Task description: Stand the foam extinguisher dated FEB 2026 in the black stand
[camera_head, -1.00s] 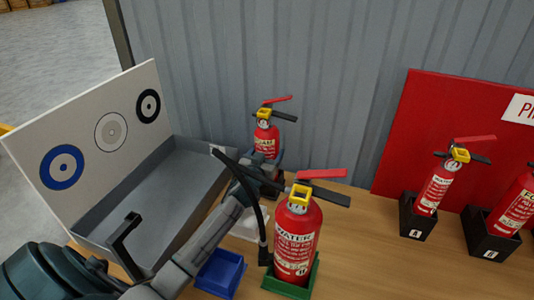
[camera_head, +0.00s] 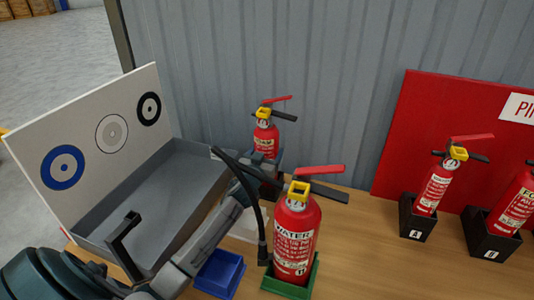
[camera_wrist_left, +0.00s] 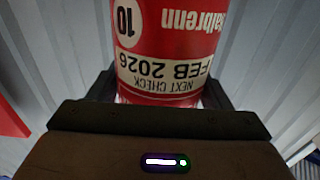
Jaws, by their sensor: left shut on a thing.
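A red extinguisher (camera_head: 264,138) with a yellow collar is upright at the back, by the grey corrugated wall. In the left wrist view its label (camera_wrist_left: 161,75) reads upside down "NEXT CHECK FEB 2026", with a round "10" above. My left gripper (camera_head: 268,160) is shut around its body. Its lower part is hidden behind my gripper and the front extinguisher, so I cannot tell whether it stands on anything. No empty black stand shows clearly; that spot behind my gripper is hidden. My right gripper is not in view.
A WATER extinguisher (camera_head: 296,240) stands in a green stand (camera_head: 296,291) in front, close to my left arm. An empty blue stand (camera_head: 220,273) is beside it. A grey tray (camera_head: 150,190) is left. Two extinguishers stand in black holders (camera_head: 416,222) (camera_head: 490,240) at right.

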